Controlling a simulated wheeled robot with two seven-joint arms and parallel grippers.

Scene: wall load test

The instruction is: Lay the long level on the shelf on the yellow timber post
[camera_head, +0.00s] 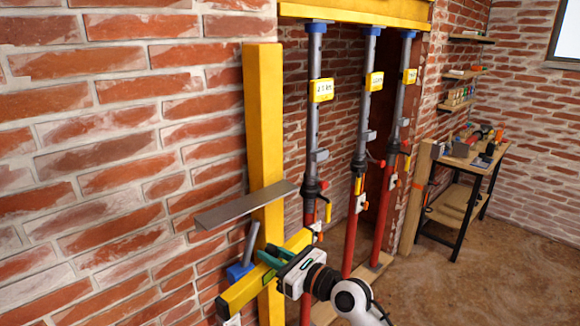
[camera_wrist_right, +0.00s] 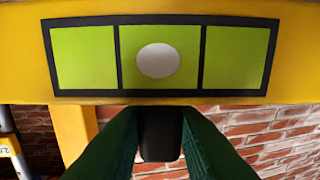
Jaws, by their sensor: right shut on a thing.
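The long yellow level (camera_head: 241,294) is in my right gripper (camera_head: 272,259), whose green fingers are shut on it near its middle. It slants from lower left to upper right in front of the yellow timber post (camera_head: 264,130), below the grey shelf (camera_head: 230,211). The shelf crosses the post and looks empty. In the right wrist view the level (camera_wrist_right: 300,60) fills the top, with a green vial window (camera_wrist_right: 85,58) and a pale bubble near its middle. The green fingers (camera_wrist_right: 160,125) show below it. My left gripper is not in view.
A blue part with a grey bar (camera_head: 240,270) is beside the post, partly behind the level. Several red and grey props (camera_head: 313,130) stand right of the post under a yellow beam (camera_head: 350,14). A workbench (camera_head: 465,155) stands far right. Brick wall lies behind.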

